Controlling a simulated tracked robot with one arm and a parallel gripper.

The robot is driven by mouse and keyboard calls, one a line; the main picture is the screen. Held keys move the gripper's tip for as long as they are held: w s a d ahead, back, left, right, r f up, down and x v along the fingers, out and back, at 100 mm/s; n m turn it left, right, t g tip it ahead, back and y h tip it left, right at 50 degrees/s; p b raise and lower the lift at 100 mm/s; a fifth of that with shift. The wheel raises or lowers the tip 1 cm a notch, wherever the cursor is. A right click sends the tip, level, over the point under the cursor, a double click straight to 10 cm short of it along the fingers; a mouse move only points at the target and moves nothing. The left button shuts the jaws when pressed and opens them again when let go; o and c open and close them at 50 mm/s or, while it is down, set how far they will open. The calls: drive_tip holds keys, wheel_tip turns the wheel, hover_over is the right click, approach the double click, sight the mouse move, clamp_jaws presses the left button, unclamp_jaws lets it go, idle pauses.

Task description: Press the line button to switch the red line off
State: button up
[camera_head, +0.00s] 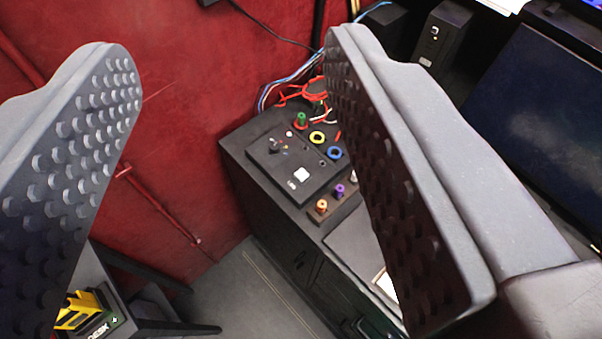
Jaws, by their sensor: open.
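My gripper (225,60) is open and empty, its two dark studded fingers wide apart at the left and right of the view. Beyond and between them, a dark control box (285,187) lies on top of a black cabinet. It carries a small white square button (301,174) and a small dark knob or switch (274,146). I cannot tell which control is the line button. A thin bright red line (157,93) shows faintly on the red wall between the fingers. The right finger hides part of the cabinet top.
On the black cabinet (232,150) stand a green piece (300,120), a yellow ring (317,138), a blue ring (335,153), an orange peg (321,206) and a purple peg (339,190). Red and blue wires lie behind. A dark screen (535,110) is at right; a yellow tool (82,310) is lower left.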

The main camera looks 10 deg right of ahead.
clamp_jaws()
idle(1.6)
